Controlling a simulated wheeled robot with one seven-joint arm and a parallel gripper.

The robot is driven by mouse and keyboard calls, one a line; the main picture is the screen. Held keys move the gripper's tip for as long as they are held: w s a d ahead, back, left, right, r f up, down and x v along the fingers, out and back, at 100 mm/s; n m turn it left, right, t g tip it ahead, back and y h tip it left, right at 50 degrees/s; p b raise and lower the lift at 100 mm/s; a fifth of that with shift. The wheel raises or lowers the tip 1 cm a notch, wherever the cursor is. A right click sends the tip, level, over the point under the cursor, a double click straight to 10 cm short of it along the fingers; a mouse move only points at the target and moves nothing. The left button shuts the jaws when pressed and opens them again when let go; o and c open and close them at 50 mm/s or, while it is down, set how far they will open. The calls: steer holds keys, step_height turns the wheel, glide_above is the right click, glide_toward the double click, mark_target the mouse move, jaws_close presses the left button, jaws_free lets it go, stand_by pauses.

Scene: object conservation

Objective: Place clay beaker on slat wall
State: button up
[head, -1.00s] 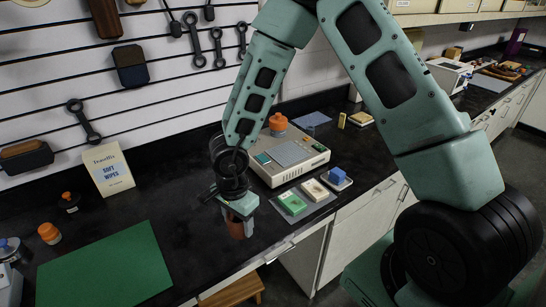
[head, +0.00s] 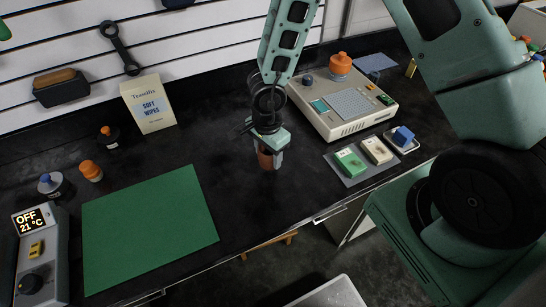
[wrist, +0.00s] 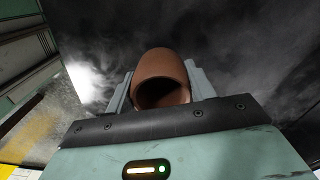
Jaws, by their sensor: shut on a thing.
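The clay beaker (head: 266,157) is a reddish-brown cup with an open round mouth. It also shows in the wrist view (wrist: 160,68), with its mouth toward the camera. My gripper (head: 270,160) is shut on the beaker, one finger on each side of it, over the front part of the black bench top. I cannot tell whether the beaker's base touches the bench. The slat wall (head: 200,62) is white with dark horizontal grooves and stands behind the bench, at the upper left of the head view.
A green mat (head: 148,225) lies at left beside a grey heater unit (head: 40,258). A wipes box (head: 148,104) stands against the wall. A beige instrument (head: 345,105) and small blocks on a grey mat (head: 352,165) are at right. A wrench (head: 120,50) and black holder (head: 60,88) hang on the wall.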

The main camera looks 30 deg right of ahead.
mark_target(268, 163)
steer(key=shift+f, duration=2.05)
steer(key=shift+f+b, duration=0.1)
steer(key=shift+b, duration=0.25)
steer(key=o, duration=1.1)
steer(key=shift+c, duration=0.2)
